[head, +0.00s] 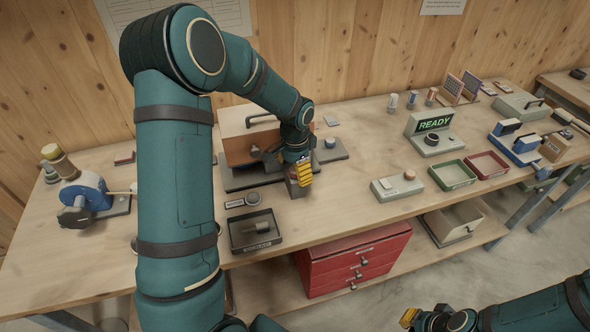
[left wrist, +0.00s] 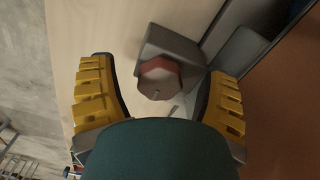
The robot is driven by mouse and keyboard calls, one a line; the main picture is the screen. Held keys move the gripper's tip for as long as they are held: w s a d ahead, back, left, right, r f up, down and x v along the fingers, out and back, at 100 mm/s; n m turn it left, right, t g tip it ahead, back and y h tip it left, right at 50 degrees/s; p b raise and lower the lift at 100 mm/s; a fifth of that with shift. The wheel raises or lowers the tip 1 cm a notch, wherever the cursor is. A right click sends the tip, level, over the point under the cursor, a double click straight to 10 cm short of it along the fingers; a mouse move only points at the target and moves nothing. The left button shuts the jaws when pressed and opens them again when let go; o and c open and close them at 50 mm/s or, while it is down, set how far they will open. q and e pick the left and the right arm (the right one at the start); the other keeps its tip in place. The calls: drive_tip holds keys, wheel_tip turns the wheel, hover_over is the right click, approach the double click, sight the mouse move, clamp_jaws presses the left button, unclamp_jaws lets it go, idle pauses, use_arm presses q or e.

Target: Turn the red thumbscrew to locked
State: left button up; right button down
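The red thumbscrew (left wrist: 159,80) shows in the left wrist view, a faceted red knob with a greyish face, set against a grey block (left wrist: 172,47). My left gripper (left wrist: 161,98) is open, with one yellow finger on each side of the thumbscrew and gaps between them and it. In the head view my left gripper (head: 303,172) is at the front of the brown feed mixer box (head: 238,146), above the small grey block (head: 294,189); it hides the thumbscrew there. My right gripper (head: 410,318) is low at the front right, away from the bench; its opening is unclear.
A dark tray (head: 234,239) with a part in it lies left of the grey block. A grey box with a red button (head: 397,186), a green READY display (head: 434,123) and green and red trays stand to the right. The bench top between block and button box is clear.

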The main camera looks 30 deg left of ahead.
use_arm(q)
drive_tip(key=shift+r, duration=0.1)
wheel_tip(320, 180, up, 12)
idle(0.5)
use_arm(e)
drive_tip(key=shift+s, duration=0.1)
idle(0.4)
